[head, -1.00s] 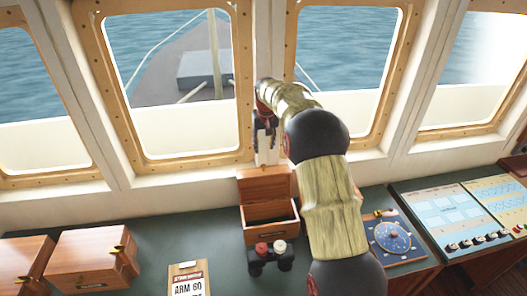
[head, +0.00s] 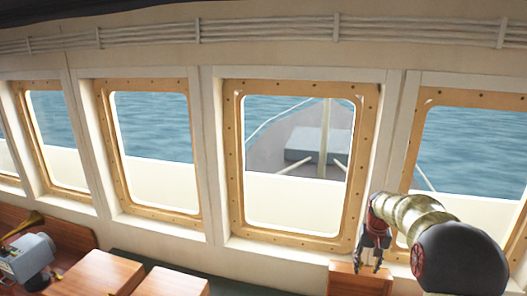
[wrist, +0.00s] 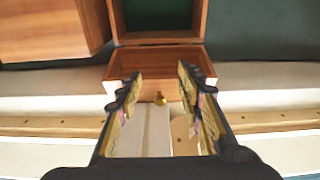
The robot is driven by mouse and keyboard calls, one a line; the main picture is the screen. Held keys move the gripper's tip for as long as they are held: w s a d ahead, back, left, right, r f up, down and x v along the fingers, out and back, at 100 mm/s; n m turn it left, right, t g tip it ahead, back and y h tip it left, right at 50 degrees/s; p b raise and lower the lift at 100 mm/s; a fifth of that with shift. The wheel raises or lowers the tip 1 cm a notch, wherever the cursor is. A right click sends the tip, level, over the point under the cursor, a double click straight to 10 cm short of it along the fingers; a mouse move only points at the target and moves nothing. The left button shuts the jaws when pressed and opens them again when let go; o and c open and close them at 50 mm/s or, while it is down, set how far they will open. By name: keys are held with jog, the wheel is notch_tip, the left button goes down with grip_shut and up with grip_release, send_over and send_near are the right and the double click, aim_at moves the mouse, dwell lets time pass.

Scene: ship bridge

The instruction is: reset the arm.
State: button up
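My gripper (head: 376,268) hangs in front of the window wall at the lower right of the head view, just above the top of a wooden box lid (head: 352,284). The visible part of the box's inside looks empty. My arm reaches in from the lower right of the head view.
The framed windows (head: 296,165) and their sill lie close behind my gripper. Closed wooden boxes (head: 96,274) stand to the left on the counter. A brass horn (head: 24,226) and a grey device (head: 28,258) are at far left. Another wooden box (wrist: 50,25) shows in the wrist view.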

jog(key=s+a+f+n+t+b, duration=0.1)
jog(key=s+a+b, duration=0.5)
jog(key=s, duration=0.7)
jog(key=s+a+f+n+t+b, duration=0.1)
jog(key=s+a+b, duration=0.5)
jog(key=s, duration=0.7)
jog(key=s+a+f+n+t+b, duration=0.1)
jog(key=s+a+b, duration=0.5)
jog(key=s, duration=0.7)
jog(key=shift+f+t+b, duration=0.7)
jog(key=shift+f+b, duration=0.1)
jog(key=shift+b, duration=0.05)
jog(key=shift+s+d, duration=0.1)
jog(key=shift+d, duration=0.05)
